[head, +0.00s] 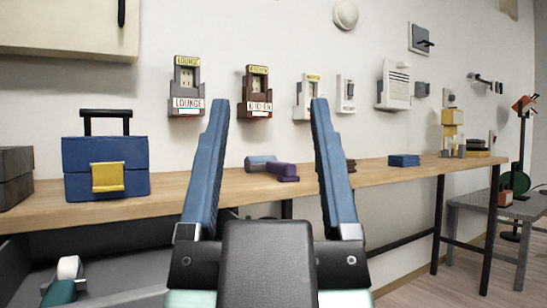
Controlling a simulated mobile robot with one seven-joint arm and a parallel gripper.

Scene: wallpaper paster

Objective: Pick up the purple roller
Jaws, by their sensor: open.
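A small purple object (283,171), which looks like the purple roller, lies on the wooden workbench (230,186) in the middle of the head view. A blue-grey rounded piece (260,162) sits just to its left, touching or very close. My gripper (270,102) is open and empty, its two blue fingers spread wide and pointing forward. The purple object shows in the gap between the fingers, farther off on the bench.
A blue toolbox (106,160) with a yellow latch stands left on the bench, beside a dark box (15,172). A small blue stack (404,160) lies to the right. Labelled holders, such as the lounge one (187,88), hang on the wall behind. A grey stool (500,204) stands right.

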